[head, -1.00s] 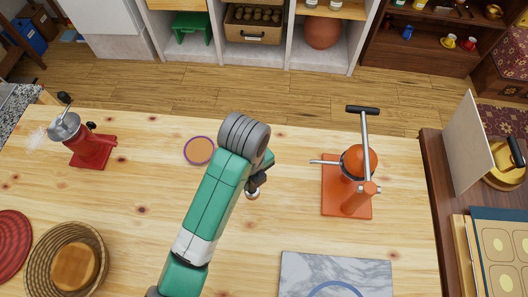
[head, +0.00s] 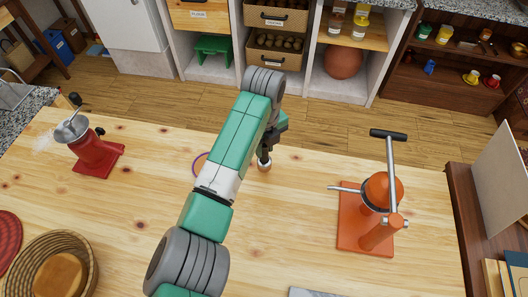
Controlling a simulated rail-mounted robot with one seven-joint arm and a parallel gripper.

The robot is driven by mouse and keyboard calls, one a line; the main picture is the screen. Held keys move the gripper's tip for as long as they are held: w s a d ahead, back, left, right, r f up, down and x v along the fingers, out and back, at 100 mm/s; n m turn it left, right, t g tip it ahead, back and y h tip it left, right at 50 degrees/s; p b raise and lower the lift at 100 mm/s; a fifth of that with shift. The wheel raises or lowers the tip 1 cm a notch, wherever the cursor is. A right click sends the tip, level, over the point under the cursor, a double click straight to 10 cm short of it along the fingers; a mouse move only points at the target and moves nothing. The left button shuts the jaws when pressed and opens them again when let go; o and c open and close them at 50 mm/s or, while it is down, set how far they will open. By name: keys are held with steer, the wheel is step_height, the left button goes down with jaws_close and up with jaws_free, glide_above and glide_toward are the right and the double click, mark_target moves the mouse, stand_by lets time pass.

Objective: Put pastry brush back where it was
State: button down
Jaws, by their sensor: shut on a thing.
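My gripper (head: 265,150) is over the far part of the wooden table, just right of a round purple-rimmed coaster (head: 199,163) that my arm partly covers. It is shut on a small dark thing with a pale rounded lower end (head: 264,166), which I take to be the pastry brush. Most of it is hidden by my gripper and wrist. I cannot tell whether its lower end touches the table.
A red grinder (head: 95,155) stands at the left and an orange juicer press (head: 365,220) at the right. A wicker basket (head: 88,262) with bread is front left. The table (head: 310,185) is bare between gripper and press. Shelves stand behind.

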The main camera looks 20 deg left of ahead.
mark_target(264, 153)
step_height(264, 153, down, 3)
steer(key=shift+r, duration=0.1)
steer(key=c, duration=1.3)
jaws_free()
steer(key=shift+o, duration=0.2)
step_height(264, 153, up, 12)
steer(key=shift+r+p, duration=0.1)
steer(key=shift+p, duration=0.75)
